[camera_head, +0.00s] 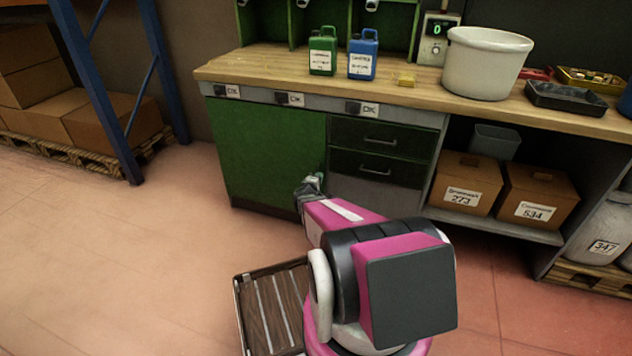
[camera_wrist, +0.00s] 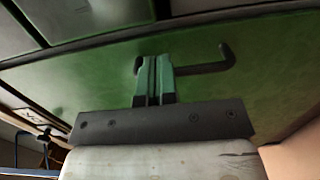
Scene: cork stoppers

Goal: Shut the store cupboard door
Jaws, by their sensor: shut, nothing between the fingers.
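The green store cupboard door (camera_head: 265,150) is at the left end of the workbench, beside the drawers. It looks flush or nearly flush with the front; I cannot tell if a small gap is left. My gripper (camera_head: 313,181) is shut and empty, low at the door's right side. In the wrist view the door (camera_wrist: 90,75) fills much of the picture. The closed fingers (camera_wrist: 154,65) point at the door beside its dark bar handle (camera_wrist: 205,68), overlapping it in view. I cannot tell whether they touch.
Two drawers (camera_head: 377,152) sit right of the door, and an open shelf holds boxes (camera_head: 468,185). The worktop (camera_head: 270,65) carries green and blue jugs and a white tub (camera_head: 485,62). A blue rack (camera_head: 95,80) stands left. Floor left of the cupboard is clear.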

